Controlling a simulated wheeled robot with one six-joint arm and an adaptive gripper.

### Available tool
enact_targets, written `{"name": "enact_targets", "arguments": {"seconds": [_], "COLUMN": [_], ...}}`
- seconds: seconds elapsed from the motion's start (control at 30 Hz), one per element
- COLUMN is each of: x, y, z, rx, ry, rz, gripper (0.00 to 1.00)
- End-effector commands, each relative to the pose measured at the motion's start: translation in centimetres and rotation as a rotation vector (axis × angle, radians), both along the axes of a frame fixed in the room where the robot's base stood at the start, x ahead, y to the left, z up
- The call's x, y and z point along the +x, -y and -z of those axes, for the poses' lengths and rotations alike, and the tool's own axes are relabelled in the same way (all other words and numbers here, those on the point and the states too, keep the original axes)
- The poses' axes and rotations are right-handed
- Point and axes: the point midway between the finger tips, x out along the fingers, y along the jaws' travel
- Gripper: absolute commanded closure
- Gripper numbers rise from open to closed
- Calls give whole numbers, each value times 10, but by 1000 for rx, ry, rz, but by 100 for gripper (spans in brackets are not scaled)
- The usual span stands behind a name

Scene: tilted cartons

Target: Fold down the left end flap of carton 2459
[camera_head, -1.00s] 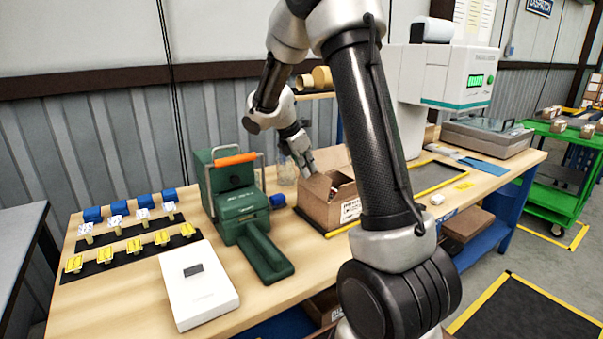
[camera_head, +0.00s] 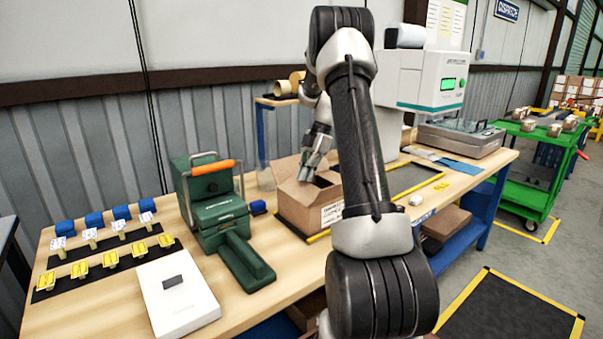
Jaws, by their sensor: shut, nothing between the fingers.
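The open brown carton (camera_head: 298,212) sits on the wooden bench, partly behind my arm. A white label (camera_head: 332,213) is on its front side; its number is too small to read. A brown flap (camera_head: 287,167) stands up at its left and back. I cannot tell how far each flap is folded. My gripper (camera_head: 306,178) is shut and empty, pointing down at the carton's opening beside that flap. I cannot tell whether the fingertips touch the cardboard. My arm hides the carton's right end.
A green machine with an orange handle (camera_head: 212,168) stands left of the carton, with a small blue object (camera_head: 258,207) between them. A white box (camera_head: 177,292) lies at the front left. A yellow-edged dark mat (camera_head: 412,178) lies to the right. A white machine (camera_head: 432,80) stands behind.

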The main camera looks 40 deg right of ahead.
Motion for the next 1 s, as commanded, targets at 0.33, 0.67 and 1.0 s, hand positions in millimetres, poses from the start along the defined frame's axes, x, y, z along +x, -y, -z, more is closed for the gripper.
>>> {"name": "enact_targets", "arguments": {"seconds": [0.33,0.67,1.0], "x": [0,0,0], "y": [8,9,9], "z": [8,10,9], "rx": [16,15,14], "ry": [-3,-3,-2], "rz": [0,0,0], "gripper": [100,100,100]}}
